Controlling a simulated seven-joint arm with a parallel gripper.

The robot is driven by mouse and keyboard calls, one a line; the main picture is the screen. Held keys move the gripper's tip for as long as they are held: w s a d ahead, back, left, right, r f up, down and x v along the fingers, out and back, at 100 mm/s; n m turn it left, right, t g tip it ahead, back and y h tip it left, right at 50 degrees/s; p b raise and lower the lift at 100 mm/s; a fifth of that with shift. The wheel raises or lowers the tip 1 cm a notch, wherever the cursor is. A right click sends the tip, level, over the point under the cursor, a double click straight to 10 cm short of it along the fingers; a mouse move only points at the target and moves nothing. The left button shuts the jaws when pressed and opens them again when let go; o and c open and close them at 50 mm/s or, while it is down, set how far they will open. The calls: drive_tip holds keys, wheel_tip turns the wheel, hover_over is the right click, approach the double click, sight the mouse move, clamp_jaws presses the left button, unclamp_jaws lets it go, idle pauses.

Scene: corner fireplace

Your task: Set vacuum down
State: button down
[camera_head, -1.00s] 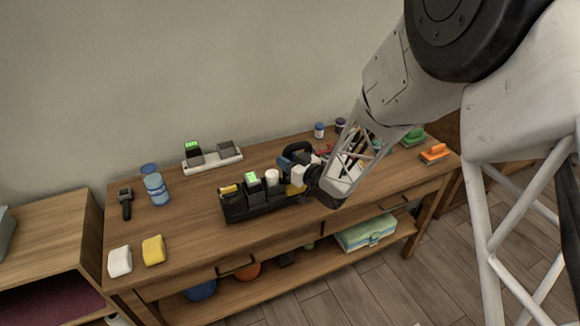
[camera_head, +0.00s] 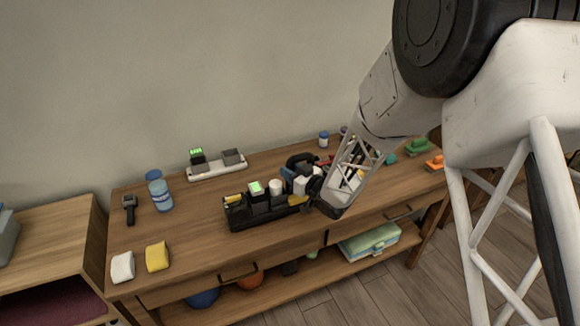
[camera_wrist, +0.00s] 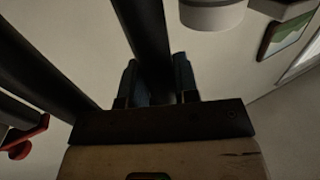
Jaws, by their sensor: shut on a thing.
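My gripper (camera_head: 316,187) is over the middle of the workbench, at the right end of a black caddy (camera_head: 268,220). A dark blue and black thing with a looped handle (camera_head: 299,161), which looks like the vacuum, is at the gripper. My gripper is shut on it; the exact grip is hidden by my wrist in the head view. In the wrist view a black bar (camera_wrist: 147,30) runs between the two dark fingers (camera_wrist: 156,84). I cannot tell whether the vacuum touches the bench or the caddy.
The caddy holds a green-lit block (camera_head: 257,188) and a white cylinder (camera_head: 276,187). A charger base (camera_head: 216,171) stands behind it. A blue bottle (camera_head: 160,193), a white sponge (camera_head: 122,267) and a yellow sponge (camera_head: 157,256) are left. Bare bench (camera_head: 190,232) lies between.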

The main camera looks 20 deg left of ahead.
drive_tip(key=shift+f, duration=0.7)
drive_tip(key=c, duration=0.9)
unclamp_jaws()
drive_tip(key=shift+f, duration=0.1)
drive_tip(key=shift+o, duration=0.2)
drive_tip(key=shift+d, duration=0.1)
drive_tip(key=v, duration=1.1)
drive_tip(key=shift+s+d, duration=0.2)
drive_tip(key=shift+d, duration=0.15)
